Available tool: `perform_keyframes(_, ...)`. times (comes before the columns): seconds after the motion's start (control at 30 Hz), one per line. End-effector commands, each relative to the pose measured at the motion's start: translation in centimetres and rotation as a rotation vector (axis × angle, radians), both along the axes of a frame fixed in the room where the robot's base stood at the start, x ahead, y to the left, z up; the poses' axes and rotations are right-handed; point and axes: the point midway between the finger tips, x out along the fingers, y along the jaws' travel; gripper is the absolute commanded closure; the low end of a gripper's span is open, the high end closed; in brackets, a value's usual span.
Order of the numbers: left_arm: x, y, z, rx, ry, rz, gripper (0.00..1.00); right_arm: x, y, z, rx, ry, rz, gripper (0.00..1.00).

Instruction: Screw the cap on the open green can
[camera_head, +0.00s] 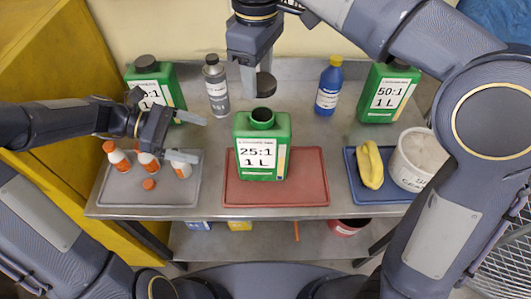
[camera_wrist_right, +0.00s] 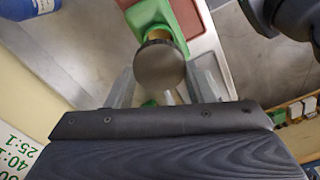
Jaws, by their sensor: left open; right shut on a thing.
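The open green can (camera_head: 242,172), labelled 25:1 1 L, stands upright on the red tray, its round neck uncovered at the top. My right gripper (camera_head: 257,86) is shut on a dark round cap (camera_head: 267,84) and holds it above and slightly behind the neck, apart from it. In the right wrist view the cap (camera_wrist_right: 159,64) sits between the fingers and partly covers the green can (camera_wrist_right: 184,17) and its neck. My left gripper (camera_head: 189,139) is open and empty, left of the can, above the grey tray with the small bottles.
Capped green cans stand at back left (camera_head: 170,82) and back right (camera_head: 388,93). A grey bottle (camera_head: 216,90) and a blue bottle (camera_head: 329,88) flank the middle. The red tray (camera_head: 305,185) lies between the grey tray (camera_head: 120,190) and a blue tray with yellow gloves (camera_head: 370,165) and a white tub (camera_head: 413,160).

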Motion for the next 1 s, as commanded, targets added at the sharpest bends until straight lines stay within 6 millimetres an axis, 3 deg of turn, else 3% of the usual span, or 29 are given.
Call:
perform_keyframes(0.27,-0.1,-0.7,-0.2,0.001,-0.002,-0.004,0.07,0.0,-0.1,0.0,0.000,0.000,0.001,0.72)
perform_keyframes(0.8,-0.5,-9.2,-3.8,0.001,-0.001,-0.006,0.07,0.0,-0.1,0.0,0.000,0.000,0.002,0.72)
perform_keyframes(1.0,-0.5,-10.8,-4.4,0.002,-0.004,-0.005,0.07,0.0,-0.1,0.0,0.000,0.000,0.002,0.72)
